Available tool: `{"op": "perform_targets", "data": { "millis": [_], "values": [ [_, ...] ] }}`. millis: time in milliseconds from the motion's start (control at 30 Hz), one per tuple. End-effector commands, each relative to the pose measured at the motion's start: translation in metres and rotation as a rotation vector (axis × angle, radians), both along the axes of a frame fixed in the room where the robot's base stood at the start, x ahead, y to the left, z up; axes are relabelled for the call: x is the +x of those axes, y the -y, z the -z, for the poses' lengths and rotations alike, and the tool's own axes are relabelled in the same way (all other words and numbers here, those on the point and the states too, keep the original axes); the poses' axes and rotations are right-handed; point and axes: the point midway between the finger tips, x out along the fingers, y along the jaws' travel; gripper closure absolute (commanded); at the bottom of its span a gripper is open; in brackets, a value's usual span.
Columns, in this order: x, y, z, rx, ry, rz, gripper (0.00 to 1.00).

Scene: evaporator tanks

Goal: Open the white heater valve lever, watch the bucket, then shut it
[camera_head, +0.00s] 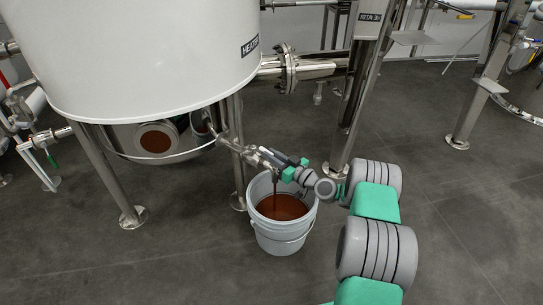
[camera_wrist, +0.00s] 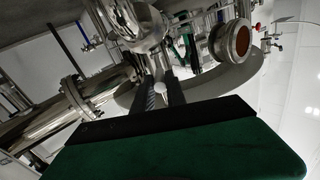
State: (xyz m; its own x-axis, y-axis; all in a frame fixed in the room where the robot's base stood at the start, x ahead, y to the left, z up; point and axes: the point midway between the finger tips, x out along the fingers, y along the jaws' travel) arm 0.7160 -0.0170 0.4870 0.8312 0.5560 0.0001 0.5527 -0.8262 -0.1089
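The white heater tank (camera_head: 150,50) fills the upper left of the head view, with its outlet valve (camera_head: 255,156) low on its right side. My gripper (camera_head: 281,160) is at this valve. In the wrist view the white lever (camera_wrist: 160,88) shows as a small pale end between my two dark fingers (camera_wrist: 162,95), which look closed around it; the rest of it is hidden. A dark brown stream (camera_head: 275,187) falls from the valve into the white bucket (camera_head: 283,237). Brown liquid (camera_head: 284,207) stands inside the bucket, below its rim.
Steel tank legs (camera_head: 115,180) stand left of the bucket, and another leg (camera_head: 362,80) rises behind my arm. A flanged pipe (camera_head: 290,68) sticks out above the valve. The grey floor (camera_head: 200,270) is clear around the bucket.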

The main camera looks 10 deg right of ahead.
Motion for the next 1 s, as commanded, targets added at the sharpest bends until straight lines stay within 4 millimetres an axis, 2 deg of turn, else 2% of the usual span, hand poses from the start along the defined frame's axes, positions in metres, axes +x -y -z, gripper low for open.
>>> {"op": "perform_targets", "data": {
  "millis": [200, 1000],
  "values": [
    [-0.0001, -0.0002, 0.0000, 0.000, 0.000, 0.000, 1.00],
    [-0.0001, -0.0002, 0.0001, 0.000, 0.000, -0.001, 1.00]
  ]
}}
